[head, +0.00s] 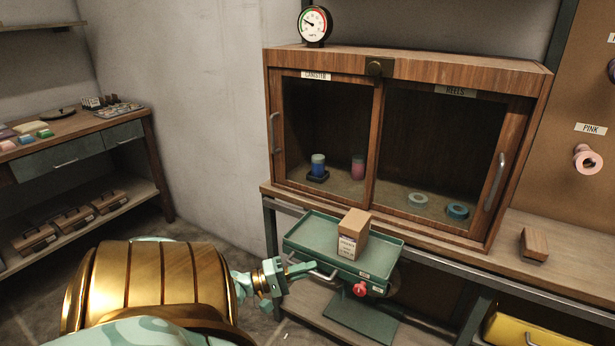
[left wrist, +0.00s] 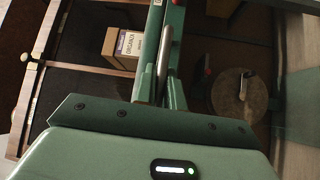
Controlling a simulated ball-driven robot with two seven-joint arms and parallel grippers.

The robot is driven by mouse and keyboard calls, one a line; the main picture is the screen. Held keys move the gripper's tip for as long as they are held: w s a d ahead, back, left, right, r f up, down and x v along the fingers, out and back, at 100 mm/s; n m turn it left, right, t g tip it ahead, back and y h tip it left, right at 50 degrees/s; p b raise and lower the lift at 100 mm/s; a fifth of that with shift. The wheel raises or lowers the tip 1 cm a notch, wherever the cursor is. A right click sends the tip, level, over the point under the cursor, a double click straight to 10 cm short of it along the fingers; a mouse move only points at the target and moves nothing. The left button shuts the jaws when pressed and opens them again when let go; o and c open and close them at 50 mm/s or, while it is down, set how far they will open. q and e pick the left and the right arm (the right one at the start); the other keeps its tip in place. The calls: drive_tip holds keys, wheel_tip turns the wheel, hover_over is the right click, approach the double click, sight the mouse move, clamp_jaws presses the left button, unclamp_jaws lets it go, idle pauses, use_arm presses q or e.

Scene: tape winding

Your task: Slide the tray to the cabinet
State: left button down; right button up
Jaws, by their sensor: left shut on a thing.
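The green tray (head: 390,262) sits on a stand with a red knob (head: 360,289), in front of the wooden cabinet (head: 410,62). A small cardboard box (head: 352,232) stands on it; its label reads ORGANZA in the left wrist view (left wrist: 123,48). My left gripper (head: 303,269) is at the tray's near left edge, shut on its metal handle (head: 322,275). The handle also shows in the left wrist view (left wrist: 170,45) by the fingers. The cabinet's two glass doors are labelled CANISTER and REELS and look shut. My right gripper is not in view.
Inside the cabinet are a blue canister (head: 318,167), a pink one (head: 358,168) and two reels (head: 457,211). A gauge (head: 314,25) stands on top. A wooden block (head: 534,244) lies on the bench right of the cabinet. A side bench (head: 95,123) is at far left.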

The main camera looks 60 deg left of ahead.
use_arm(q)
drive_tip(key=c, duration=1.7)
unclamp_jaws()
drive_tip(key=shift+s+a+f, duration=0.1)
drive_tip(key=shift+s, duration=0.05)
drive_tip(key=shift+o, duration=1)
drive_tip(key=shift+s+a, duration=0.1)
drive_tip(key=shift+a, duration=0.05)
drive_tip(key=b+v, duration=0.1)
drive_tip(key=v, duration=1.5)
drive_tip(key=shift+s+b, duration=0.2)
drive_tip(key=shift+b, duration=0.15)
